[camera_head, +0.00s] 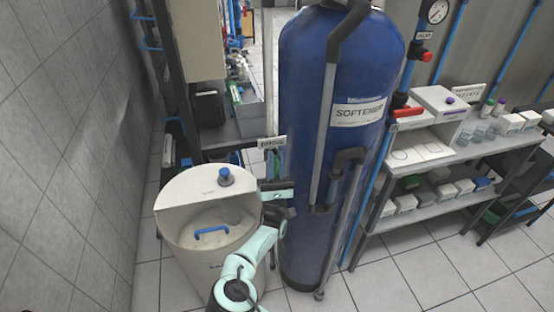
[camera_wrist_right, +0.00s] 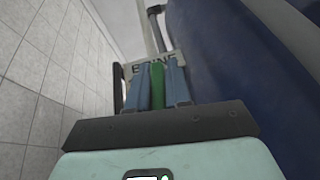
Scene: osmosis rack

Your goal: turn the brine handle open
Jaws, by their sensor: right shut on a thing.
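The brine handle (camera_wrist_right: 157,88) is a green lever, upright in the right wrist view. It stands between the two blue-grey fingers of my right gripper (camera_wrist_right: 158,84), which is shut on it. A pale label reading BRINE (camera_wrist_right: 154,62) is just behind the fingers. In the head view my right gripper (camera_head: 279,192) is between the pale tank and the blue softener vessel, below a small white label (camera_head: 271,142). The handle's pivot and valve body are hidden behind the gripper. My left gripper is not in view.
The blue softener vessel (camera_head: 330,110) stands close on the right of my gripper. A bench with boxes (camera_head: 440,155) stands at right. Tiled floor is clear in front.

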